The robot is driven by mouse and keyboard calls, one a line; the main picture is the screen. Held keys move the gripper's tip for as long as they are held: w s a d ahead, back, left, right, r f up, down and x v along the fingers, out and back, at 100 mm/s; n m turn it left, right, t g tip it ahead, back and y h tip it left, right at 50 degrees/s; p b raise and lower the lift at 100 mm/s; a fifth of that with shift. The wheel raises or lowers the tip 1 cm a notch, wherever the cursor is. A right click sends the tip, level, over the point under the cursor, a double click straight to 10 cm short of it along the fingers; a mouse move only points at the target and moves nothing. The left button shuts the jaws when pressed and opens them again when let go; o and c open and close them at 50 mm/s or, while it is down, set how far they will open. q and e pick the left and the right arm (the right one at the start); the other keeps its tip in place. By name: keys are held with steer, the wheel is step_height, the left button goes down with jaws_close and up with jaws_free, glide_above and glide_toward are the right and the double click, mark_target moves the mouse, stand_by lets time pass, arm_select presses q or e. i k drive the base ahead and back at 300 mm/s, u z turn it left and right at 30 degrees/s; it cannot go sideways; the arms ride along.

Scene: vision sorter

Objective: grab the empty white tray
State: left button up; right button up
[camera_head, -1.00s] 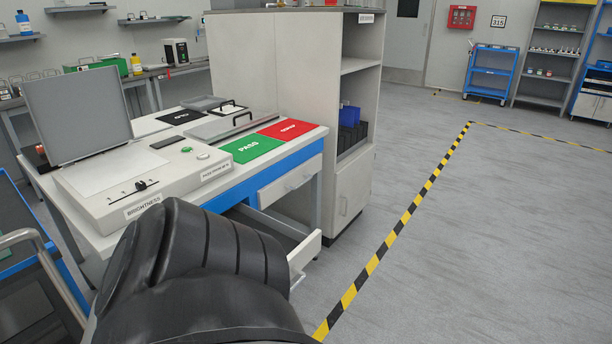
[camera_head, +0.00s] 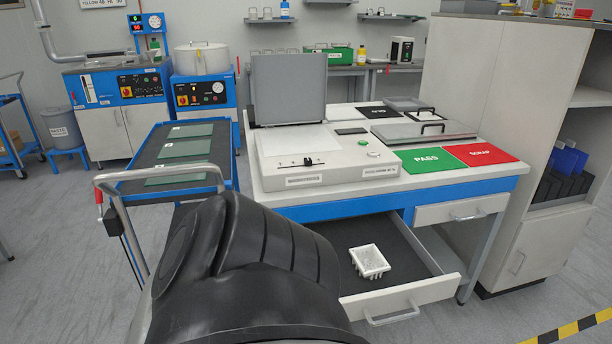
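A small white tray (camera_head: 369,261) with ribbed, slotted sides lies in the open drawer (camera_head: 437,262) under the workbench. It sits on the drawer's dark floor, towards the front. Its inside looks empty, though it is small in the picture. Neither of my grippers is in view. A large black ribbed part of my own arm fills the lower middle and hides the left part of the open drawer.
The workbench (camera_head: 310,212) carries a light box with a raised lid (camera_head: 290,88), a green PASS mat (camera_head: 431,160) and a red SCRAP mat (camera_head: 482,154). A blue cart (camera_head: 142,141) stands on the left. A tall grey cabinet (camera_head: 495,80) stands right.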

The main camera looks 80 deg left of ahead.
mark_target(370, 263)
steer(key=u, duration=2.35)
steer(key=i, duration=1)
